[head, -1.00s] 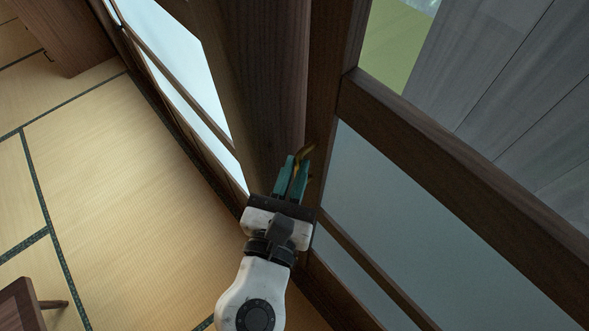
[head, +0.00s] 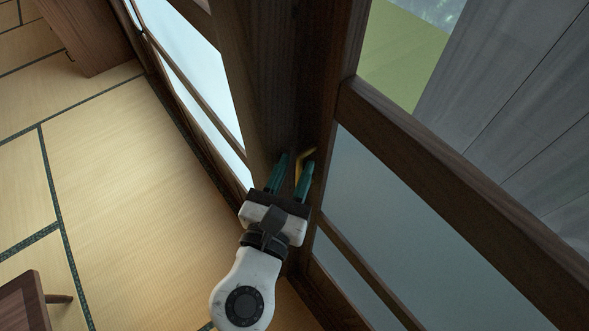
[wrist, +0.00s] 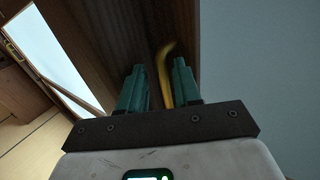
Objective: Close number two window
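A dark wood-framed window panel (head: 440,162) with a frosted lower pane runs down the right of the head view. I see no number on it. A bent yellow handle (head: 301,159) stands by the dark upright at its left edge. The handle also shows in the wrist view (wrist: 166,78). My gripper (head: 295,160) has its two teal fingers spread, one on each side of the handle. In the wrist view (wrist: 159,66) the handle is nearer the right finger, and I cannot tell whether they touch.
A wooden post (head: 255,75) rises just left of the handle. Another panel with bright panes (head: 205,75) runs along the left. The tatami floor (head: 130,160) is open there, with part of a low table (head: 25,303) at the lower left. Grey boards (head: 520,90) lie beyond the window.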

